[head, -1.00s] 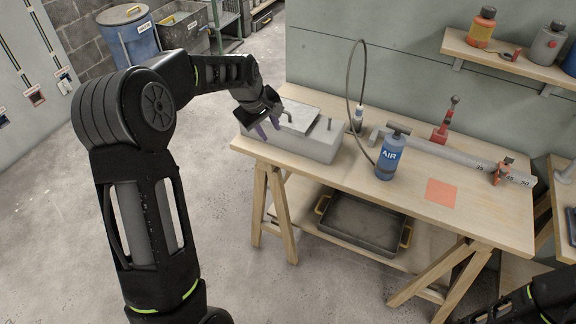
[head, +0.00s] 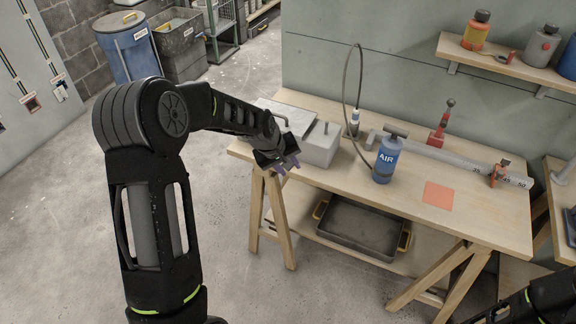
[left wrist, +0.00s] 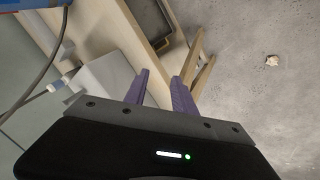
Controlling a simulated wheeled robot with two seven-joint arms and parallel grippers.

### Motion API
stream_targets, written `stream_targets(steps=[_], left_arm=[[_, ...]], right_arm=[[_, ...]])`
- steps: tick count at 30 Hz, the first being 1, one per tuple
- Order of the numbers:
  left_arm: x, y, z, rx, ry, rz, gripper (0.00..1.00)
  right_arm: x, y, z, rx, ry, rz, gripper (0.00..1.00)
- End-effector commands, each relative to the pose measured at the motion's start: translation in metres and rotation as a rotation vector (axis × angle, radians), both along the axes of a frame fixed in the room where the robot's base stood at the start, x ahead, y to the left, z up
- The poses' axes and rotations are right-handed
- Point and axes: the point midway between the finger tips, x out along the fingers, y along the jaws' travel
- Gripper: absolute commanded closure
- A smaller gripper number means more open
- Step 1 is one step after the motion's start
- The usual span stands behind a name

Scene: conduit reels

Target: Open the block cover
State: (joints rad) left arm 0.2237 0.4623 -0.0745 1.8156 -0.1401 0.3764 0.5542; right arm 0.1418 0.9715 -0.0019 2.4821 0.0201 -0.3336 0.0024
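The grey block (head: 318,150) stands at the left end of the wooden workbench, partly hidden behind my left arm. Its flat grey cover (head: 289,117) lies on the block's left part, with a bent handle on it. My left gripper (head: 287,167) is in front of the block near the bench's front edge, apart from the cover. In the left wrist view its two purple fingers (left wrist: 166,88) are spread with nothing between them. The block's pale side (left wrist: 105,80) shows left of the fingers there. My right gripper is not in view; only part of my right arm shows at bottom right.
A blue AIR pump bottle (head: 384,160) with a hose (head: 349,90) stands right of the block. An orange square (head: 438,195) lies on the bench (head: 340,185). A dark tray (head: 360,228) sits below.

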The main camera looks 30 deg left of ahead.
Motion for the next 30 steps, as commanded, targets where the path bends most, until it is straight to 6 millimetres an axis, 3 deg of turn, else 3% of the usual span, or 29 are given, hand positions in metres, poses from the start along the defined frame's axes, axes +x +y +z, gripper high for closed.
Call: stream_targets(steps=[10, 14, 17, 20, 23, 27, 30], left_arm=[[0.001, 0.001, 0.0, 0.005, -0.003, -0.008, 0.68], [0.011, 0.001, 0.003, 0.048, -0.07, -0.065, 0.68], [0.0, -0.023, -0.023, 0.08, -0.111, -0.162, 0.68], [-0.027, -0.061, -0.064, 0.087, -0.107, -0.264, 0.68], [-0.071, -0.106, -0.109, 0.08, -0.078, -0.371, 0.68], [-0.154, -0.166, -0.162, 0.047, -0.005, -0.511, 0.68], [-0.215, -0.199, -0.185, 0.01, 0.061, -0.586, 0.68]], right_arm=[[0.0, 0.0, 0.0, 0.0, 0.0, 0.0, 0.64], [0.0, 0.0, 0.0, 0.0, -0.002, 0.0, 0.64], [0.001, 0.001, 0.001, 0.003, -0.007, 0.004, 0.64], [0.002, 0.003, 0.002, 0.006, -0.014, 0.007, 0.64], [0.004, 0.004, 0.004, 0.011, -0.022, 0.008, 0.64], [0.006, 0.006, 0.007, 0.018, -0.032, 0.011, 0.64], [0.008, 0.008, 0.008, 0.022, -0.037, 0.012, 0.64]])
